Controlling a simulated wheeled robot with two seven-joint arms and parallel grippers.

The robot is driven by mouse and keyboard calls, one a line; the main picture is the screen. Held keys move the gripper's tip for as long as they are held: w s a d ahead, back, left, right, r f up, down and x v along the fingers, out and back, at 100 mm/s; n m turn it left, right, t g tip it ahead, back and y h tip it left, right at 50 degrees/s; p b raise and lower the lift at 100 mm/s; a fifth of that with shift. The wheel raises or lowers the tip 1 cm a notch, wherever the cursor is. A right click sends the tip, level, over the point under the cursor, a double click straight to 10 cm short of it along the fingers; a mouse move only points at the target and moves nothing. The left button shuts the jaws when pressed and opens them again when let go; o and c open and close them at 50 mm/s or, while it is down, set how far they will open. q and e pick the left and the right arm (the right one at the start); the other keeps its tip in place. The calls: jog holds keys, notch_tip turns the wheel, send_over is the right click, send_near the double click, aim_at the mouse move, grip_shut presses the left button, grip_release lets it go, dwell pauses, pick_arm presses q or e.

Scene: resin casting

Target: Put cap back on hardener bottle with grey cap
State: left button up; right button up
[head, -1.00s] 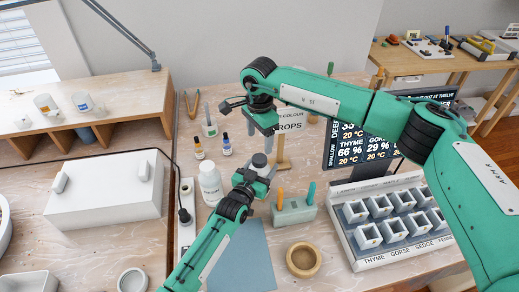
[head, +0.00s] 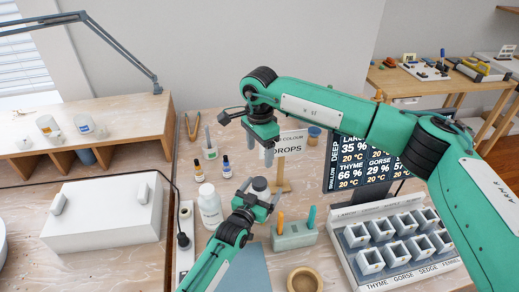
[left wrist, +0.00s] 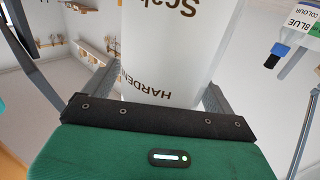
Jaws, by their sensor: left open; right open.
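The grey cap (head: 259,184) shows in the head view at the top of the hardener bottle, whose body is mostly hidden behind my left gripper (head: 258,198). Whether the cap is fully seated cannot be told. In the left wrist view the translucent bottle (left wrist: 165,50), with "HARDENER" lettering, stands between my left gripper's open fingers; its top is out of view. My right gripper (head: 268,156) is open and empty, fingers pointing down, above and slightly right of the grey cap.
A white bottle with a white cap (head: 210,207) stands left of the left gripper. Two small dropper bottles (head: 226,168) stand behind it. A grey holder (head: 294,236) with orange and teal tools is at the right, with a wooden ring dish (head: 305,280) in front. A drops sign (head: 287,143) stands behind.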

pick_arm(q)
jog(key=shift+s, duration=0.1)
jog(key=b+v, duration=0.1)
jog(key=v, duration=1.2)
jog(key=shift+s+a+b, duration=0.2)
jog(key=shift+s+b, duration=0.05)
jog(key=shift+b, duration=0.1)
